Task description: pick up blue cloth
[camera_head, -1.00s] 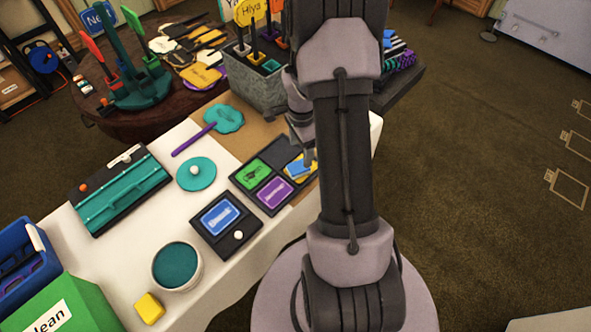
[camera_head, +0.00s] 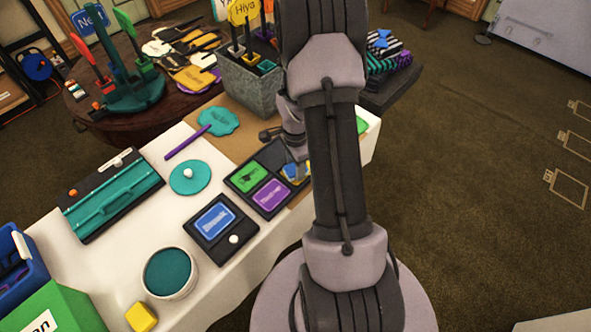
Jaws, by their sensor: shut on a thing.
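My gripper (camera_head: 299,164) is low over the far right compartment of the dark stamp tray (camera_head: 238,184), partly hidden behind my arm. It is shut on a blue cloth (camera_head: 290,171), of which only a small patch shows at the fingertips, beside something yellow. Whether the cloth still touches the tray cannot be told.
The tray also holds green and purple pads. A blue pad (camera_head: 213,219), teal tub (camera_head: 170,272), teal lidded disc (camera_head: 190,177) and teal-fronted case (camera_head: 112,196) stand on the white table. A grey planter (camera_head: 250,88) is behind. Striped folded stacks (camera_head: 388,62) lie at the back right.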

